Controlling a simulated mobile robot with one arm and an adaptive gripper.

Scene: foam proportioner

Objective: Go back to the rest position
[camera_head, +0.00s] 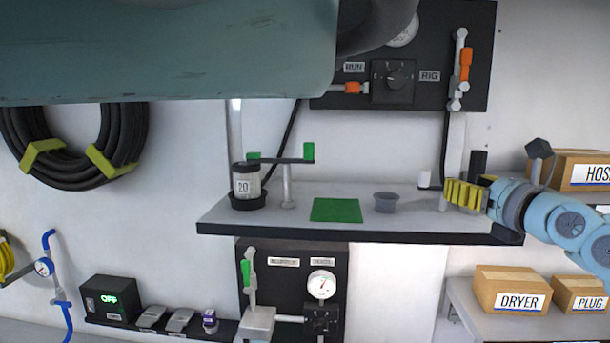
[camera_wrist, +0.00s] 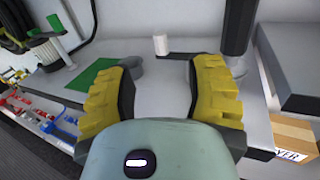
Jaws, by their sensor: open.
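My gripper (camera_head: 450,192) has yellow ridged fingers and reaches in from the right, over the right end of the grey shelf (camera_head: 270,218). In the wrist view my gripper (camera_wrist: 161,85) has its fingers spread wide with nothing held between them. A small grey cup (camera_head: 386,202) stands on the shelf left of the gripper; in the wrist view it shows beside the left finger (camera_wrist: 131,66). A white cylinder (camera_head: 424,179) is behind the gripper, and in the wrist view it lies ahead, between the fingers (camera_wrist: 160,44).
A green square (camera_head: 337,210) lies on the shelf. A canister labelled 20 (camera_head: 246,181) stands in a black holder at the left. A dark panel (camera_head: 420,60) hangs above. Cardboard boxes (camera_head: 512,287) are at the right. A large teal part of mine covers the upper left.

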